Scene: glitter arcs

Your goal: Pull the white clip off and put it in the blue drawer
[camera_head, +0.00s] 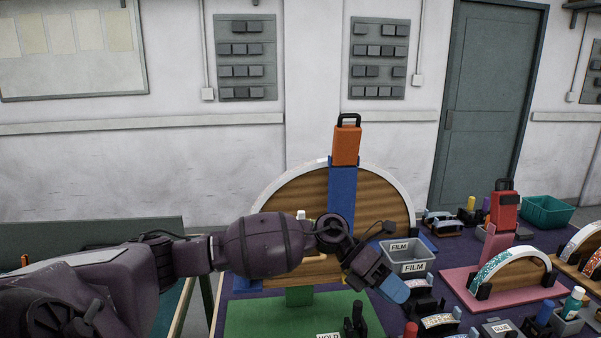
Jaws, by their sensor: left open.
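My left arm crosses the front of the large wooden arch (380,205), and my left gripper (394,289) points down and right, close to the grey FILM bin. It is open, and I see nothing held in it. I cannot clearly make out the white clip. A small pale piece (302,215) shows just above my forearm, but I cannot tell what it is. I cannot make out a blue drawer; my arm hides much of the arch's lower part. My right gripper is out of view.
A blue upright (342,190) with an orange block (346,145) rises at the arch. The FILM bin (405,257) stands right of it. A pink stand (502,289) with a smaller arch and a green bin (547,212) are farther right. Small holders crowd the front right.

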